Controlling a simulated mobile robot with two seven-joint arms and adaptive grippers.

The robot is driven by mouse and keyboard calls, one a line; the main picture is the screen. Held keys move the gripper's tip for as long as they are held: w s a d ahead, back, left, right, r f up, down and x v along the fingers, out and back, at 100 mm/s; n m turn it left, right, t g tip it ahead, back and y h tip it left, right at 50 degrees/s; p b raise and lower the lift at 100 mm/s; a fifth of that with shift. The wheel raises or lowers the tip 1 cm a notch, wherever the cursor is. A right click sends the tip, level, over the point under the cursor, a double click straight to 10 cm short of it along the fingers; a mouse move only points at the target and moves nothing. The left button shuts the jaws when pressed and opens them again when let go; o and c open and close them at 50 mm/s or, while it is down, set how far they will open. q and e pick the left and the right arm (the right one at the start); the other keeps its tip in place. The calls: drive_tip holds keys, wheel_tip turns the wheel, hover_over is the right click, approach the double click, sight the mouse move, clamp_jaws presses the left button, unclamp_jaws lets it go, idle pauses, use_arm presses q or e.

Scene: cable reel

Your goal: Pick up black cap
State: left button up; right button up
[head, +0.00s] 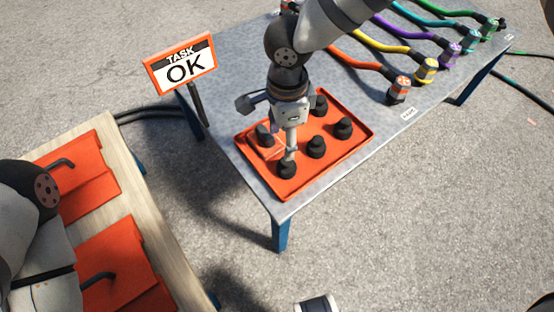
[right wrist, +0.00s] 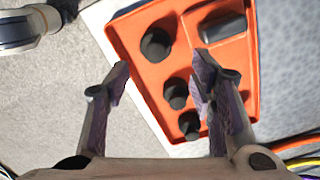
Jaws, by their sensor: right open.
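An orange tray (head: 362,146) lies on the grey table and holds several black caps. In the head view, a front cap (head: 287,169), a middle cap (head: 316,147) and a right cap (head: 343,128) form a row. Another cap (head: 265,135) at the left appears to lie on its side; it also shows in the right wrist view (right wrist: 222,27). My right gripper (head: 267,129) is open and empty above the tray. In the right wrist view its fingers (right wrist: 162,72) are spread, with the front cap (right wrist: 156,43) beyond the gap. My left gripper is out of view.
A "TASK OK" sign (head: 182,66) stands at the table's left edge. Coloured cables, including an orange one (head: 360,58), lie at the back right. A wooden bench (head: 125,135) with orange panels is at the left.

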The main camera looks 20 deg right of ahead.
sight(287, 162)
drive_tip(key=f, duration=0.3)
drive_tip(key=f+b, duration=0.1)
drive_tip(key=f, duration=0.6)
drive_tip(key=shift+s+d, duration=0.25)
drive_tip(key=shift+s, duration=0.05)
drive_tip(key=shift+r, duration=0.1)
drive_tip(key=c, duration=0.9)
